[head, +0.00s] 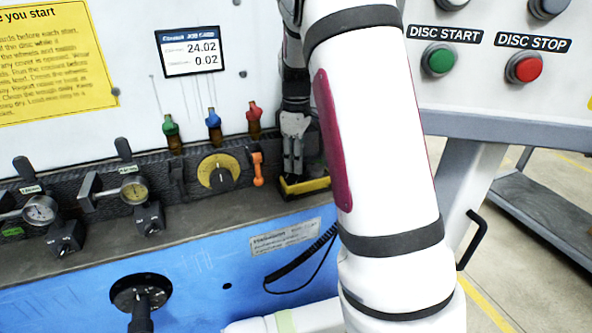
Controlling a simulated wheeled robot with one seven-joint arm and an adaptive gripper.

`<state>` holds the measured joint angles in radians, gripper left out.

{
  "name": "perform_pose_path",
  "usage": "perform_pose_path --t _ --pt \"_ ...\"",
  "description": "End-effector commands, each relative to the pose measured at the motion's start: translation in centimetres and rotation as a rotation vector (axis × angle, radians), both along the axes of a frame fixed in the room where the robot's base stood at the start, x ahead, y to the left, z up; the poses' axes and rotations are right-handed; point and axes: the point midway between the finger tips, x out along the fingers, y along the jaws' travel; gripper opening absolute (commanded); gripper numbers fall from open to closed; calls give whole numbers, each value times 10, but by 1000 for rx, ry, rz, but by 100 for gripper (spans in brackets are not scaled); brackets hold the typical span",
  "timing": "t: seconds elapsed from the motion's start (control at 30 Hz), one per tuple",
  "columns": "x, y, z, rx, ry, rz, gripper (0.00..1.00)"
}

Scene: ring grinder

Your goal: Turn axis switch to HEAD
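My gripper (293,172) hangs fingers-down at the back of the ledge, to the left of my white arm link. Its fingertips are just above a yellow and black item (304,188), and I cannot tell whether they touch it. The fingers look close together, but the gap between them is too small to judge. No switch marked HEAD is legible. A round yellow dial with a dark knob (218,172) sits on the ledge left of the gripper. I cannot tell whether it is the axis switch. My arm hides the area right of the gripper.
An orange handle (257,168) stands between dial and gripper. Several coloured-tip bottles (214,128) and two dial gauges (134,190) are further left. A coiled black cable (300,272) hangs on the blue front (200,265). Green (438,60) and red (524,67) buttons are at upper right.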

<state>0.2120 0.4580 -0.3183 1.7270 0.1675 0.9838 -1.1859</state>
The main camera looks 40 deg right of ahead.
Motion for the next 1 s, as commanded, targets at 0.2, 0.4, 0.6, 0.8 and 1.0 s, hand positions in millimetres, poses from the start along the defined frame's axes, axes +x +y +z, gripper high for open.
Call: perform_pose_path --t 0.2,0.4,0.6,0.8,1.0 --pt "0 0 -28 0 1 1 28" --pt "0 0 -35 -1 -1 -1 28" --pt "0 0 -35 -1 -1 -1 28" --pt "0 0 -35 -1 -1 0 0" --pt "0 0 -35 -1 -1 -2 0"
